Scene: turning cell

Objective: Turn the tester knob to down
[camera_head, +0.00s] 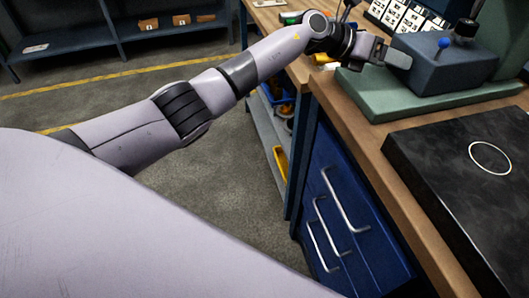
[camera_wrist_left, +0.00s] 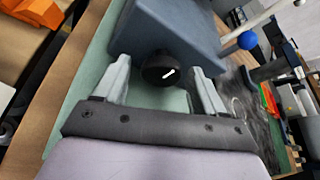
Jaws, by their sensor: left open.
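The tester is a blue-grey box (camera_head: 440,66) on a green base (camera_head: 385,97) at the upper right of the head view. In the left wrist view its box (camera_wrist_left: 180,28) carries a round black knob (camera_wrist_left: 151,70) with a short white mark. The mark slants from lower left to upper right in that picture. My left gripper (camera_head: 384,54) is open at the left side of the box. In the left wrist view its two fingers stand apart, one on each side of the knob, with no visible contact. In the head view this knob is hidden. My right gripper is not seen.
A blue ball (camera_head: 443,43) and a black cap (camera_head: 466,28) show on the tester in the head view. A black plate (camera_head: 430,150) with a white ring lies in front. Blue drawers (camera_head: 345,215) with metal handles are under the wooden bench top (camera_head: 352,125).

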